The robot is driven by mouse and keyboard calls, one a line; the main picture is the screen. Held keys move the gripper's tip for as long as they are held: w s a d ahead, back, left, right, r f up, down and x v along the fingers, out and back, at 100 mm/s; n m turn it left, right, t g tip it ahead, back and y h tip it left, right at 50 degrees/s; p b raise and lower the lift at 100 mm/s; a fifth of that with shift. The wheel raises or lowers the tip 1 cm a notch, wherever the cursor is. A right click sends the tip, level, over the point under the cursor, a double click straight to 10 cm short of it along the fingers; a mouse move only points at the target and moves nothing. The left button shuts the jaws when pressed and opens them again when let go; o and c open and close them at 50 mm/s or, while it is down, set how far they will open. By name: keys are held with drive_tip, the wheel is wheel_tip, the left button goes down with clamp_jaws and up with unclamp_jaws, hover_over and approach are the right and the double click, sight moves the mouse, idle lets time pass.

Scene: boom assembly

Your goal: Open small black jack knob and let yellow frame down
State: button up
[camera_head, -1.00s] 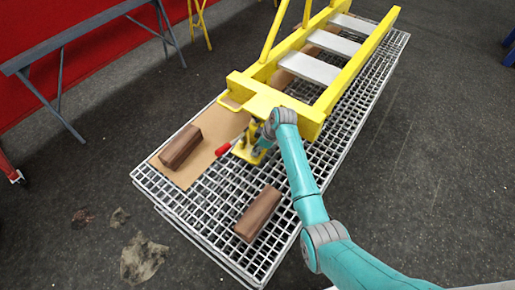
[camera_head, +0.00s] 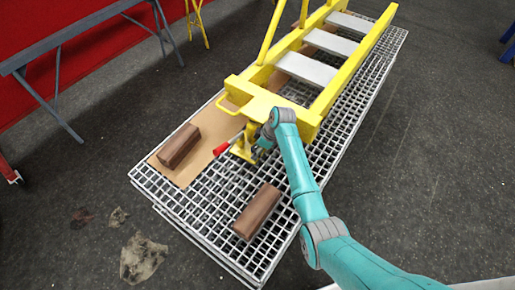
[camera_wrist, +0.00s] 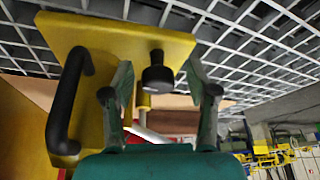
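The yellow frame (camera_head: 338,78), with pale steps, lies over the metal grating, its near end raised above it by a yellow jack (camera_head: 243,150). The jack has a red-tipped lever (camera_head: 222,148). In the wrist view the small black knob (camera_wrist: 157,76) sits against a yellow plate (camera_wrist: 105,42). My gripper (camera_wrist: 162,85) is open, with one finger on each side of the knob and visible gaps between. A larger black handle (camera_wrist: 68,105) is left of the fingers. In the head view my wrist hides part of the jack, and the knob cannot be made out.
The grating (camera_head: 213,208) carries a brown block (camera_head: 259,211) on its near side and another brown block (camera_head: 179,146) on a cardboard sheet (camera_head: 205,160). A grey trestle (camera_head: 58,50) stands at the left.

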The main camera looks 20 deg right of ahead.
drive_tip(key=shift+w+a+r, duration=0.25)
drive_tip(key=shift+w+r, duration=0.4)
drive_tip(key=shift+r, duration=0.25)
drive_tip(key=s+d+r, duration=0.2)
drive_tip(key=d+r, duration=0.1)
drive_tip(key=r, duration=0.2)
drive_tip(key=shift+s+r, duration=0.35)
